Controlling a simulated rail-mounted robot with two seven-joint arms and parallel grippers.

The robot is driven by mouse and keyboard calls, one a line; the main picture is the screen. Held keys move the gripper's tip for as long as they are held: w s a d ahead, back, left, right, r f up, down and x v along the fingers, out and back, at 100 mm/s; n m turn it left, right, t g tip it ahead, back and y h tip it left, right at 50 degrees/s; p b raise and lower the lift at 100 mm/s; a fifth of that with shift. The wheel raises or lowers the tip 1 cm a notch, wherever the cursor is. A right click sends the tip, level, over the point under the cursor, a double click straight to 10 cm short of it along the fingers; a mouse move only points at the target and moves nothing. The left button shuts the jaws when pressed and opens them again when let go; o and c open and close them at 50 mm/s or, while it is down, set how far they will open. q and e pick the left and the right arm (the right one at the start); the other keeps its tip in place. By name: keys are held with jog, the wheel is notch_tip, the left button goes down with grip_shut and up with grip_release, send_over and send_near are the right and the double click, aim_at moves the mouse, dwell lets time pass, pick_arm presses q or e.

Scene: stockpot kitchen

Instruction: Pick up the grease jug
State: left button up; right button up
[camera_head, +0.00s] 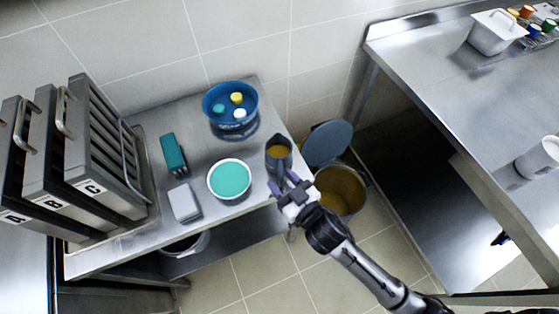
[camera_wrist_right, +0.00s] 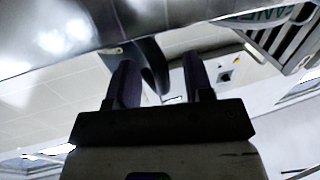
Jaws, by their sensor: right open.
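The grease jug (camera_head: 278,149) is a dark grey pitcher with yellow-brown contents, upright at the right end of the steel counter in the head view. My right gripper (camera_head: 283,184) is open at the near side of the jug, its fingers pointing toward the handle side. In the right wrist view a dark curved piece, apparently the jug (camera_wrist_right: 152,62), shows between and beyond the two spread fingers of the gripper (camera_wrist_right: 162,78). I cannot tell whether the fingers touch it. My left gripper is not in view.
A bowl of teal liquid (camera_head: 230,180), a blue tub (camera_head: 230,105), a grey block (camera_head: 184,203) and a teal item (camera_head: 173,153) share the counter (camera_head: 205,150). A lidded bin (camera_head: 342,190) stands right of the jug. Lettered metal racks (camera_head: 85,150) stand left.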

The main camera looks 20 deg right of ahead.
grip_shut()
dwell(0.5)
jog(key=shift+r, duration=0.1)
